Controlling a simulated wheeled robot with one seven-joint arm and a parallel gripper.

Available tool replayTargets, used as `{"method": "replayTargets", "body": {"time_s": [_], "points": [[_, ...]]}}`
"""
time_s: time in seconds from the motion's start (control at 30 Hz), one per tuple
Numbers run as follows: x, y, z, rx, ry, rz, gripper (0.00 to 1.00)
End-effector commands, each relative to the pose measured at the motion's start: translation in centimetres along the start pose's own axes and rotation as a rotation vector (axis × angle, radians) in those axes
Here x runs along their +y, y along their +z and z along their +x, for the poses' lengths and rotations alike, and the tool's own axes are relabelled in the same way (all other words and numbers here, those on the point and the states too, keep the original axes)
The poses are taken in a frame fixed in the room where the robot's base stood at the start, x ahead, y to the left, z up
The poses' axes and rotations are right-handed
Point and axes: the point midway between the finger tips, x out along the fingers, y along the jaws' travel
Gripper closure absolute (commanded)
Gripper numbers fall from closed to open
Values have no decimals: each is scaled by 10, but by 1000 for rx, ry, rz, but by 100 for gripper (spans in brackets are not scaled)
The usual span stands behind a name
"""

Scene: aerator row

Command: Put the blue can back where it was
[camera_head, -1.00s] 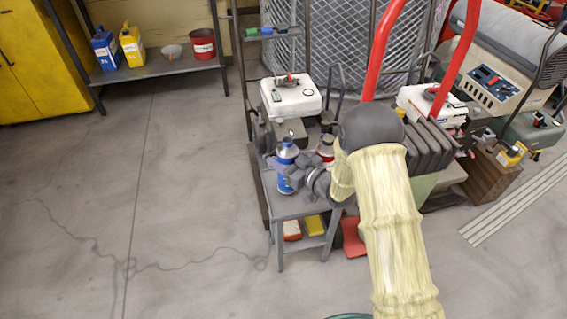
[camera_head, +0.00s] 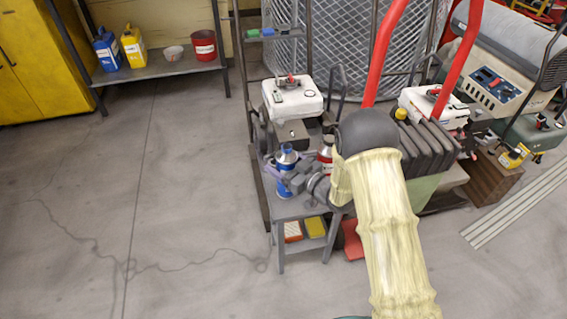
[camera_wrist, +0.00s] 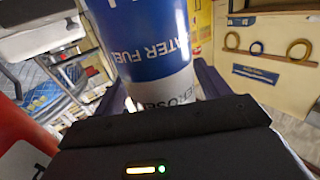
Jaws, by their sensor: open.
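The blue can (camera_head: 286,157), with a silver-white top, is upright at the left side of a small grey stand (camera_head: 291,209). In the wrist view the can (camera_wrist: 150,45) is close up, blue above and white below, with partly readable lettering. My gripper (camera_head: 285,172) is open, with its fingers on either side of the can. I cannot tell whether a finger still touches it. The can's lowest part is partly hidden in the wrist view by the gripper body.
A red can (camera_head: 326,150) stands just right, partly hidden by my arm. A white-topped engine (camera_head: 292,97) is behind. Red and yellow items (camera_head: 314,226) lie on the stand's lower shelf. Floor to the left is clear.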

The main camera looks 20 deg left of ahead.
Motion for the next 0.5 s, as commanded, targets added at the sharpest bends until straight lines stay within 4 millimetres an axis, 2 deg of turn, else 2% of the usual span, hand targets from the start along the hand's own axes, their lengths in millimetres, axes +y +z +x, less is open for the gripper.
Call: {"method": "replayTargets", "body": {"time_s": [0.17,0.5], "points": [[1,-2,-20,-2,3,3,25],[1,-2,-87,-2,5,3,25]]}}
